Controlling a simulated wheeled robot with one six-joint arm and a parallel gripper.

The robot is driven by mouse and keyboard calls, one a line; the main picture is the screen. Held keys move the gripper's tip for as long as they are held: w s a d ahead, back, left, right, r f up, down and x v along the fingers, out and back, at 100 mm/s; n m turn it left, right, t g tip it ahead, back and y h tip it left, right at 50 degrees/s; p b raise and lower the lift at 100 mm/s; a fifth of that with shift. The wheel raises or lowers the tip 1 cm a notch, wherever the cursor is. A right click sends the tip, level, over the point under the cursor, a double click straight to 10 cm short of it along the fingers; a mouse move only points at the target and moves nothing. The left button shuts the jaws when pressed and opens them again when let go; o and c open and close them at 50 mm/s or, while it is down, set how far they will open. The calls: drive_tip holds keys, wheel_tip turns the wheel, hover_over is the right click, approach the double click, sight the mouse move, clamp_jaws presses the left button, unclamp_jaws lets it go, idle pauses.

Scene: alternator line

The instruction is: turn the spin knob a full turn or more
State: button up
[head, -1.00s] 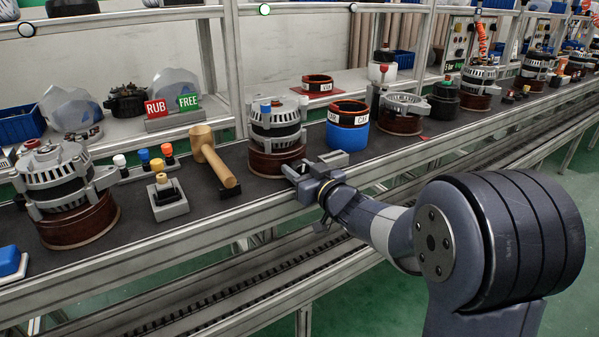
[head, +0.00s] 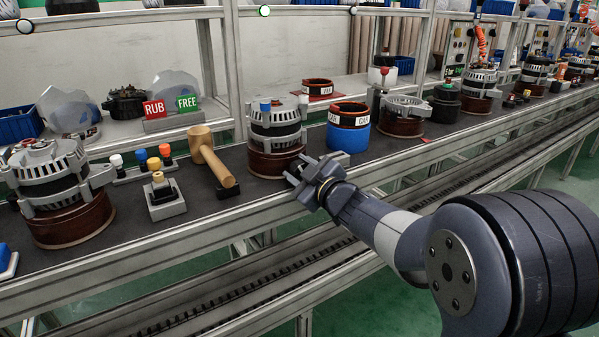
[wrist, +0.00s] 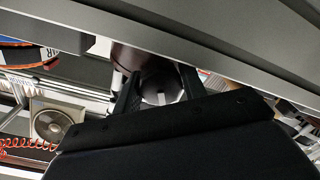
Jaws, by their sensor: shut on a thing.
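My gripper (head: 297,170) is at the front of the brown round base (head: 268,165) under an alternator (head: 276,118), at the conveyor's near edge. In the wrist view the two dark fingers stand on either side of a grey round end, which I take to be the spin knob (wrist: 160,91), in front of a dark brown round body. My gripper (wrist: 159,88) is shut on it. In the head view the knob is hidden by my gripper, and any mark of its angle is too small to read.
A wooden mallet (head: 211,158) lies left of the alternator, beside a grey block with a yellow-topped plug (head: 160,190). A blue ring stand (head: 348,138) is close on the right. The belt's metal rail (head: 230,212) runs just below my gripper.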

idle(0.4)
drive_tip(key=o, duration=1)
drive_tip(key=shift+c, duration=0.2)
